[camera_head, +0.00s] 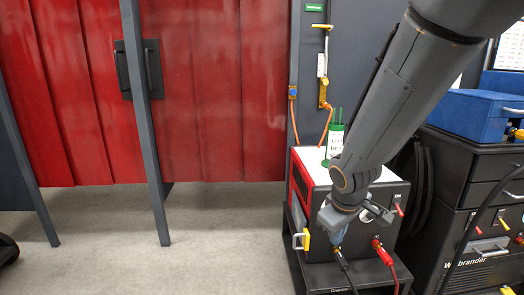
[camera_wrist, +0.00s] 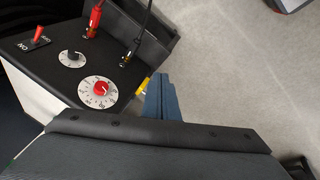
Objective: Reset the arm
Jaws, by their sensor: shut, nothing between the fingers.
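My gripper (camera_head: 338,236) hangs low in front of the red and black welding machine (camera_head: 300,180) in the head view, with my grey arm reaching down from the top right. In the wrist view my blue-grey gripper fingers (camera_wrist: 162,98) are shut together with nothing between them. They point over the floor beside the machine's front panel. The panel (camera_wrist: 85,65) shows a red toggle switch (camera_wrist: 38,38), a small dial (camera_wrist: 71,58) and a larger dial with a red centre (camera_wrist: 99,89). A yellow part (camera_wrist: 143,86) shows just beside the fingers; I cannot tell whether they touch.
Black and red cables (camera_head: 384,256) plug into the machine's front. A green-topped container (camera_head: 335,142) stands on the machine. A dark cabinet (camera_head: 465,200) with a blue case (camera_head: 475,115) stands at right. Red curtains (camera_head: 215,90) hang behind. The floor (camera_head: 225,235) at left is clear.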

